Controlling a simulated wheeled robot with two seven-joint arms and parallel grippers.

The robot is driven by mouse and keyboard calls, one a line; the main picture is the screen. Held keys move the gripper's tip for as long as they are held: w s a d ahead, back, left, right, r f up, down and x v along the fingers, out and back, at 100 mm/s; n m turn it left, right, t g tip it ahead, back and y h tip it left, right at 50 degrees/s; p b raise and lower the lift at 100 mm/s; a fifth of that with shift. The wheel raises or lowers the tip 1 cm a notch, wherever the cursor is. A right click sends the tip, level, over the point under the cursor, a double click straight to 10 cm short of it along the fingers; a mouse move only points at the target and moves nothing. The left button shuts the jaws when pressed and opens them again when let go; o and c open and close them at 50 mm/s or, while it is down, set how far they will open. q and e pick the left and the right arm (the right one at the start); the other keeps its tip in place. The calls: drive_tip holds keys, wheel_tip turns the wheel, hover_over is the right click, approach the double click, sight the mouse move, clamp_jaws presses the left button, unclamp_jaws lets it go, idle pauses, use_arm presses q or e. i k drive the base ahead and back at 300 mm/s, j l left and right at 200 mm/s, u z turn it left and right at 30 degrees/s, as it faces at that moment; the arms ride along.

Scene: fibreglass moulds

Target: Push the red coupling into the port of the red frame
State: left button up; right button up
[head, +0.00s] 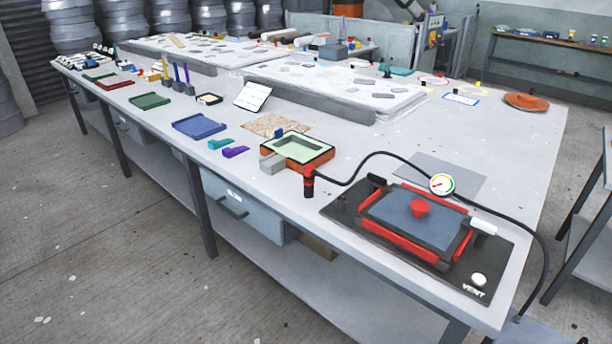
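The red coupling (309,185), with a dark lower part, stands upright at the front edge of the table, left of the black plate. A black hose runs from it to the right. The red frame (385,238) lies on the black plate around a blue-grey panel (415,218). A round red fitting (420,208) stands on the middle of the panel; I cannot tell whether it is the port. The coupling is apart from the frame. Neither of my grippers is in view.
A white knob (479,279) marked VENT is at the plate's front right.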

sight(309, 172)
drive_tip(key=i+j+z, duration=0.1)
drive_tip(key=i+z, duration=0.15)
drive_tip(key=z, duration=0.15)
drive_tip(key=i+j+z, duration=0.35)
drive_tip(key=k+l, duration=0.1)
drive_tip(key=l, duration=0.05)
